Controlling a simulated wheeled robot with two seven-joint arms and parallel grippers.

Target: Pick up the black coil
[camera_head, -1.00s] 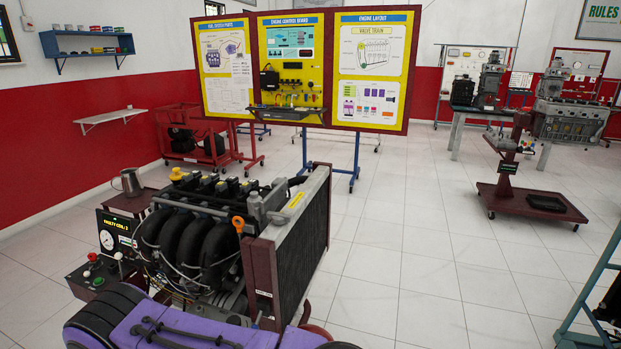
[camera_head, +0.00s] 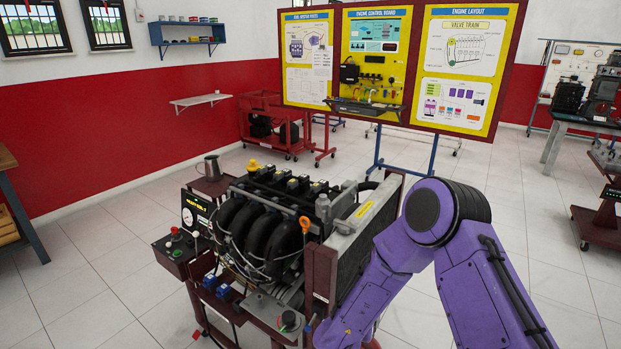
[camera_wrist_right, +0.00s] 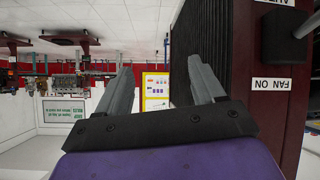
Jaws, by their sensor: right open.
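Several small black coils (camera_head: 292,184) sit in a row on top of the engine (camera_head: 265,225) in the head view. I cannot tell which one the task means. My purple right arm crosses the lower right of the head view, in front of the radiator (camera_head: 350,240); its gripper is hidden there. In the right wrist view my right gripper (camera_wrist_right: 161,66) is open, with nothing between its fingers. The dark radiator and its red frame (camera_wrist_right: 275,110) are close beside the right-hand finger. No coil shows in the wrist view. My left gripper is not in view.
A gauge panel (camera_head: 197,212) and a control box (camera_head: 178,252) are at the engine's left. A metal jug (camera_head: 212,167) stands behind it. Poster boards (camera_head: 400,65) stand farther back. A black box (camera_wrist_right: 287,33) is near the gripper. The floor at left is clear.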

